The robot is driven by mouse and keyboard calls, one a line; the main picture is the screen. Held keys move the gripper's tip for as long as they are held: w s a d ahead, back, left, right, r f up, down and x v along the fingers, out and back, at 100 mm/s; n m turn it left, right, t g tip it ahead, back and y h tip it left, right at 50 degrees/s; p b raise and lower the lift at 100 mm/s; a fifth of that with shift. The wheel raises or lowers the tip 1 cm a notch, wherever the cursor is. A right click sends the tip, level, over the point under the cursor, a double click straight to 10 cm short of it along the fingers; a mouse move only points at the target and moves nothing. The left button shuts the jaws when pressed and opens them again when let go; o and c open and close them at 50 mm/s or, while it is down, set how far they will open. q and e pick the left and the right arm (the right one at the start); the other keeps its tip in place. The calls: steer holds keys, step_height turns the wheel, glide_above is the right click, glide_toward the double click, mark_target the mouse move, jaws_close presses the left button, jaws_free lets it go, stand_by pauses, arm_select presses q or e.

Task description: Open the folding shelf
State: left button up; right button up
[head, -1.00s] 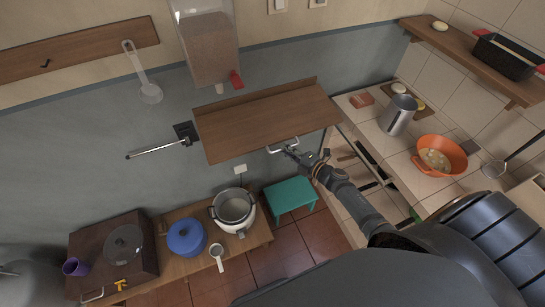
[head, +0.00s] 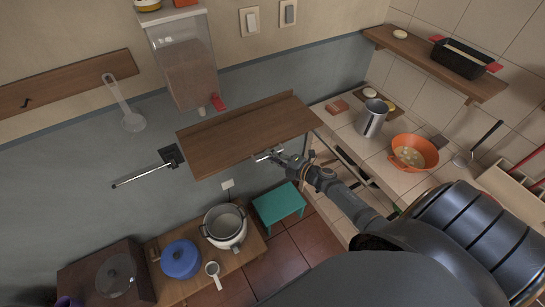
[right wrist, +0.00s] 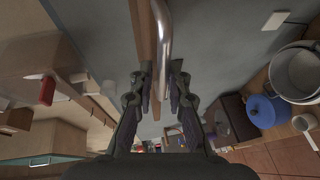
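The folding shelf (head: 247,135) is a brown wooden board on the grey wall, standing out from it with its broad face visible in the head view. A metal handle (head: 263,157) sits on its front edge. My right gripper (head: 278,157) is at this handle. In the right wrist view the handle (right wrist: 164,40) runs down between the close-set fingers of my right gripper (right wrist: 162,72), which look shut on it. The shelf's edge shows just left of the handle. The fingers partly hide the handle. My left gripper is not in view.
A metal rod (head: 142,173) sticks out from a black wall bracket (head: 171,155) left of the shelf. A dispenser (head: 185,65) hangs above. Below stand a white cooker (head: 224,224), a blue pot (head: 180,259) and a green stool (head: 279,203). A counter holds an orange colander (head: 414,151).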

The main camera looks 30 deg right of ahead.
steer(key=shift+o, duration=0.4)
steer(key=shift+w+r, duration=0.3)
steer(key=shift+r, duration=0.3)
steer(key=shift+f, duration=0.1)
steer(key=shift+s+f, duration=0.1)
steer(key=shift+s, duration=0.15)
steer(key=v, duration=1.1)
steer(key=shift+s+d+f, duration=0.15)
steer(key=shift+s+d, duration=0.05)
steer(key=shift+s, duration=0.05)
steer(key=shift+s, duration=0.15)
